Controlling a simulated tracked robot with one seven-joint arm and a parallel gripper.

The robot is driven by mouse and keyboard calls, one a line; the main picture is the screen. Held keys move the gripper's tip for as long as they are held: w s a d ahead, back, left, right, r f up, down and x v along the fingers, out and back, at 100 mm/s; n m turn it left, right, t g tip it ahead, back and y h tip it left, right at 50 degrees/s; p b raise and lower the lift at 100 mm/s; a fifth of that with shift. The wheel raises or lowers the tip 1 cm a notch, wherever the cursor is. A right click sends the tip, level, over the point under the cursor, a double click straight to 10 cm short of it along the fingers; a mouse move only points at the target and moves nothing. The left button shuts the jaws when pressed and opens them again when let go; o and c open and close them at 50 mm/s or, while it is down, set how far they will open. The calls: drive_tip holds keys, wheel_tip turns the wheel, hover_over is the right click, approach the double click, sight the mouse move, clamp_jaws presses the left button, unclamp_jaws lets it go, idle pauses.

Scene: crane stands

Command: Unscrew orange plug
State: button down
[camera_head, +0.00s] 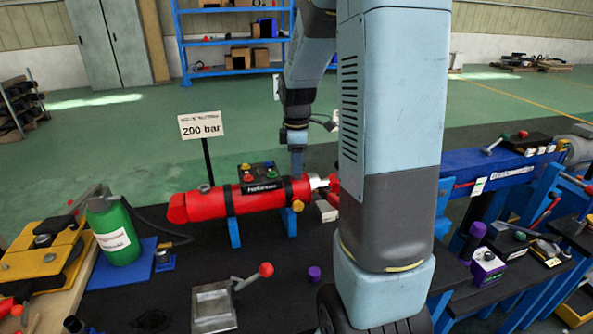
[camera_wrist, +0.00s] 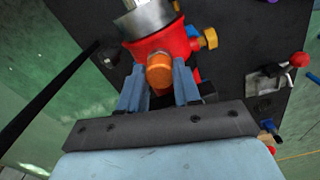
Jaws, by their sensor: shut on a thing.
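The red cylinder (camera_head: 262,198) lies across blue supports on the dark bench top, and its red end with a grey metal collar shows in the wrist view (camera_wrist: 150,22). The orange plug (camera_wrist: 159,72) sits on the red body, between the two fingers of my gripper (camera_wrist: 160,84). My gripper is shut on the plug, with a finger on each side. In the head view my gripper (camera_head: 297,163) reaches down onto the cylinder near its right end, and the plug is hidden there. How far the plug is threaded in cannot be seen.
A yellow-orange fitting (camera_wrist: 209,39) projects from the cylinder's side, close to the fingers. A "200 bar" sign (camera_head: 201,125) stands behind. A red-knobbed lever (camera_head: 266,270) and a purple cap (camera_head: 314,274) are in front.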

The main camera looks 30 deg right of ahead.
idle(0.3)
drive_tip(key=n, duration=0.3)
drive_tip(key=shift+n, duration=1.2)
drive_tip(key=shift+n, duration=2.6)
drive_tip(key=shift+n, duration=0.3)
drive_tip(key=n, duration=0.4)
drive_tip(key=shift+r, duration=0.1)
